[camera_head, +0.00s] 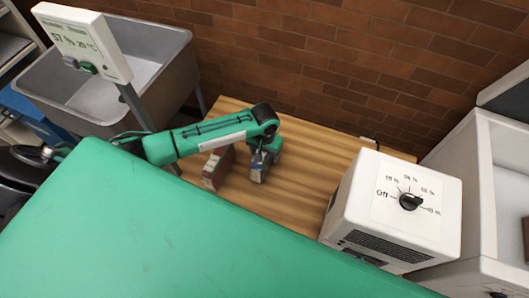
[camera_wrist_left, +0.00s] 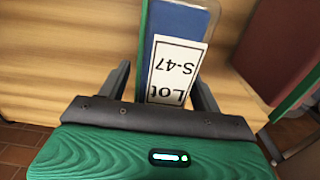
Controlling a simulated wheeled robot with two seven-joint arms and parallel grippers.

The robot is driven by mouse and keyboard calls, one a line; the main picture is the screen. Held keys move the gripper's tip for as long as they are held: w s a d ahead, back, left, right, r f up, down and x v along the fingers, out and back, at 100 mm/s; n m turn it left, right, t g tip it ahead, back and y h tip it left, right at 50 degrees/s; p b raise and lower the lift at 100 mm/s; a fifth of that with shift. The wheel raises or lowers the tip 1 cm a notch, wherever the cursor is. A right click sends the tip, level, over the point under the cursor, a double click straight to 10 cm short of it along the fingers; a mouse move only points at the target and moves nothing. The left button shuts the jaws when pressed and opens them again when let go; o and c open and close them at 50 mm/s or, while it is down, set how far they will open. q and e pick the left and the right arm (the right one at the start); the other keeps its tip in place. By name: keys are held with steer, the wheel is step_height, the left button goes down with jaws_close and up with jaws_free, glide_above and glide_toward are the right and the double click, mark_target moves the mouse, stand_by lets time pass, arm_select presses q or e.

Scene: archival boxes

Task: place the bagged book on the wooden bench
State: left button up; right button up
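A blue book (camera_head: 257,167) with a green edge stands on the wooden bench (camera_head: 320,160). In the left wrist view the book (camera_wrist_left: 178,18) carries a white label reading "Lot S-47". My left gripper (camera_head: 262,153) is at this book, with its fingers on either side of it. In the wrist view the fingers of the gripper (camera_wrist_left: 163,88) are apart, and a narrow gap shows beside the left finger. A red-brown book (camera_head: 216,167) stands to the left on the bench. My right gripper is out of view.
A white box with a dial (camera_head: 400,205) stands at the bench's right. A grey sink (camera_head: 150,60) and a humidity display (camera_head: 82,42) are at the upper left. A brick wall (camera_head: 330,50) runs behind. The bench is bare right of the gripper.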

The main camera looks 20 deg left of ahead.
arm_select(q)
steer(key=shift+r, duration=0.25)
step_height(320, 180, up, 5)
steer(key=shift+f, duration=0.15)
step_height(320, 180, up, 6)
steer(key=shift+p, duration=0.3)
steer(key=shift+r, duration=0.55)
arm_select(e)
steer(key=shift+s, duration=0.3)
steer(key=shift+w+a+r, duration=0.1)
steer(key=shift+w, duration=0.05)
